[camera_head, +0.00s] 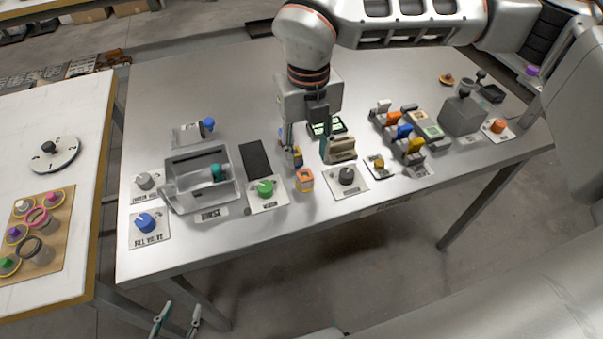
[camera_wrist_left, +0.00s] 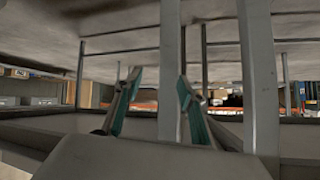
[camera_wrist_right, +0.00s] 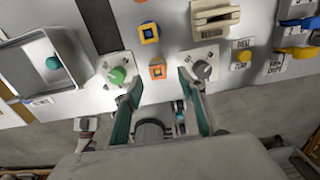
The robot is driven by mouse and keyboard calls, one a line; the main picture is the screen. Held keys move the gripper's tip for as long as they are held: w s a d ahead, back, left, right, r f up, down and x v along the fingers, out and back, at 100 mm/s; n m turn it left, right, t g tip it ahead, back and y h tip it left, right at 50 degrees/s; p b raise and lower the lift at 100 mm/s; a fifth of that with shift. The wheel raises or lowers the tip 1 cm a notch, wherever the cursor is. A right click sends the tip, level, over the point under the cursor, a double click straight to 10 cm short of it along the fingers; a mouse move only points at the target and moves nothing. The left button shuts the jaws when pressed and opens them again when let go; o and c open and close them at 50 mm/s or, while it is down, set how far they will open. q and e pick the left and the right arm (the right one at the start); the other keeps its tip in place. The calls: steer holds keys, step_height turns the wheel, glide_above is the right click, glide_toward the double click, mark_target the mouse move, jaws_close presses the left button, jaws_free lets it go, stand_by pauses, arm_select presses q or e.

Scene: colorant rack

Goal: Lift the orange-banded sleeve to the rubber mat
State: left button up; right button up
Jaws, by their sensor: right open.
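A small block-like piece with orange faces (camera_head: 304,180), perhaps the orange-banded sleeve, stands near the table's front edge, between the green and black knobs. It also shows in the right wrist view (camera_wrist_right: 157,71). A second, yellow-orange and blue piece (camera_wrist_right: 150,33) stands behind it; I cannot tell for sure which is the sleeve. A dark flat rectangle (camera_head: 255,160), apparently the rubber mat, lies left of both, bare. My right gripper (camera_head: 305,143) is open and empty above the pieces, fingers pointing down. My left gripper (camera_head: 180,310) is open and empty, low in front of the table.
A grey open bin (camera_head: 202,200) holding a teal part stands left of the mat. Green (camera_head: 265,188) and black (camera_head: 347,176) knobs flank the front piece. A beige block (camera_head: 340,150) and coloured levers (camera_head: 404,131) stand to the right. The table's back left is clear.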

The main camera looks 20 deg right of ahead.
mark_target(305, 177)
steer(key=shift+s+f, duration=0.1)
steer(key=shift+f, duration=0.75)
steer(key=shift+s+a+f, duration=0.1)
steer(key=shift+f, duration=0.25)
steer(key=f, duration=0.3)
steer(key=shift+s+a+f+b, duration=0.15)
steer(key=shift+a+f+b, duration=0.05)
steer(key=shift+f+b, duration=0.1)
steer(key=shift+f, duration=0.3)
steer(key=c, duration=0.8)
arm_select(q)
steer(key=shift+f, duration=0.3)
arm_select(e)
steer(key=shift+c, duration=0.6)
